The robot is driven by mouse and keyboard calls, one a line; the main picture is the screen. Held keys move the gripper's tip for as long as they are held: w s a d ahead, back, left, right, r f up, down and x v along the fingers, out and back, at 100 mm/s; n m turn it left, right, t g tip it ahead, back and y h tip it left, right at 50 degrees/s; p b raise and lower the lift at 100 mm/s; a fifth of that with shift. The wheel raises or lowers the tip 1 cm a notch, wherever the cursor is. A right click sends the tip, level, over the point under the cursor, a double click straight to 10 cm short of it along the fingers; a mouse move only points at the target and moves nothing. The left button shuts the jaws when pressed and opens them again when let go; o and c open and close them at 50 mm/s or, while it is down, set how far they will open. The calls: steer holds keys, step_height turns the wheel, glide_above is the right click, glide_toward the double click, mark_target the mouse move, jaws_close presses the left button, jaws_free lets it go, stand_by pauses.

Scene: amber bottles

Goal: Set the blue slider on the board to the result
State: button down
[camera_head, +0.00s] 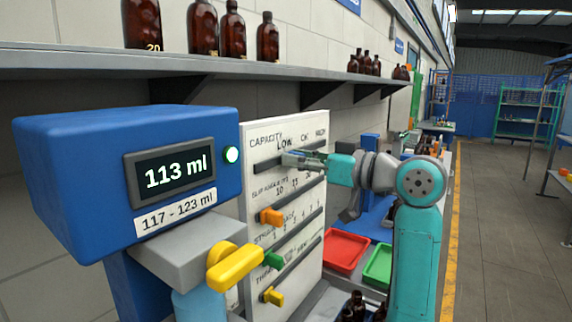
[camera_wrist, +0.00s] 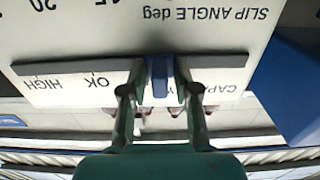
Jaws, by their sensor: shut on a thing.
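The white board (camera_head: 254,180) stands upright with several slider slots. Its top row reads CAPACITY with LOW, OK and HIGH. My gripper (camera_head: 295,159) is at that row's slot, just below the word LOW. In the wrist view, which is upside down, my gripper (camera_wrist: 160,98) is shut on the blue slider (camera_wrist: 159,76), one finger on each side. OK and HIGH show to the left there; LOW is hidden behind the gripper. The blue slider is hidden by the gripper in the head view. A display (camera_head: 176,173) reads 113 ml, above a label (camera_head: 176,212) of 117 - 123 ml.
An orange slider (camera_head: 271,216), a green slider (camera_head: 273,260) and a yellow slider (camera_head: 273,297) sit on lower rows. A yellow handle (camera_head: 236,267) sticks out beside the board. Red (camera_head: 345,250) and green (camera_head: 379,265) trays lie beyond. Amber bottles (camera_head: 232,36) stand on the shelf above.

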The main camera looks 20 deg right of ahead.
steer(key=shift+w+d, duration=0.1)
steer(key=shift+d, duration=0.05)
steer(key=c, duration=1.2)
jaws_free()
steer(key=shift+o, duration=0.2)
steer(key=v, duration=1.2)
